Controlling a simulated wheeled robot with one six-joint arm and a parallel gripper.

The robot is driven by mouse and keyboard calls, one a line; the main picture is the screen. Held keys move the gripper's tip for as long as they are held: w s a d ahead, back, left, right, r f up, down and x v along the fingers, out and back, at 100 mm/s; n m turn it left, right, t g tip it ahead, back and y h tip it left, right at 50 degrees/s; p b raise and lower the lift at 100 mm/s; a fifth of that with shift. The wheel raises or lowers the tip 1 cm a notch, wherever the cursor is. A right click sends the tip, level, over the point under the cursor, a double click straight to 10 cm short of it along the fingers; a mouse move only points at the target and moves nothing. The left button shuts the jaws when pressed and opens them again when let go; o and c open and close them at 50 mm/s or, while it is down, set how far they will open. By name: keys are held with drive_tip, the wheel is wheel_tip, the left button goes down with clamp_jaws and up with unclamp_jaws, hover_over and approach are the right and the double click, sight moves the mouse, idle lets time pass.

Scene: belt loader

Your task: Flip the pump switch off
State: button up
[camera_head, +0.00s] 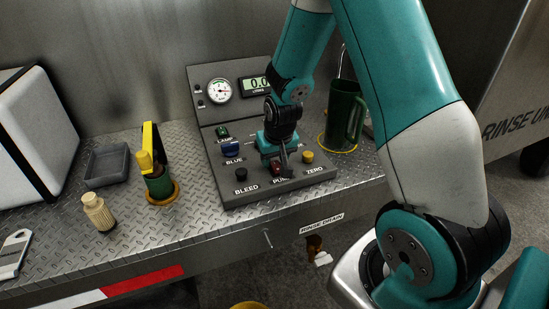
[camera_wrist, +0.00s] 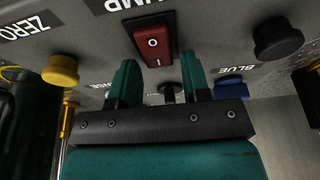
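The pump switch (camera_wrist: 154,44) is a red rocker marked O and I in a black frame on the grey control panel (camera_head: 262,189). In the head view the red switch (camera_head: 276,168) is partly hidden by my gripper (camera_head: 281,157). In the wrist view my gripper (camera_wrist: 158,62) has its two teal fingers spread apart with nothing between them. The fingertips point at the panel near the I end of the rocker. I cannot tell whether they touch it, or which way the rocker is tipped.
A yellow ZERO knob (camera_head: 307,157), black BLEED knob (camera_head: 241,173) and blue switch (camera_head: 230,149) surround the pump switch. A gauge (camera_head: 219,90) and a display (camera_head: 255,86) stand behind. A green mug (camera_head: 343,120) is close at right. A grey tray (camera_head: 107,163) and bottles stand left.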

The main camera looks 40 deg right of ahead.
drive_tip(key=shift+o, duration=0.5)
drive_tip(key=shift+r, duration=0.3)
drive_tip(key=v, duration=1.7)
drive_tip(key=shift+b, duration=0.4)
drive_tip(key=shift+s+f, duration=0.1)
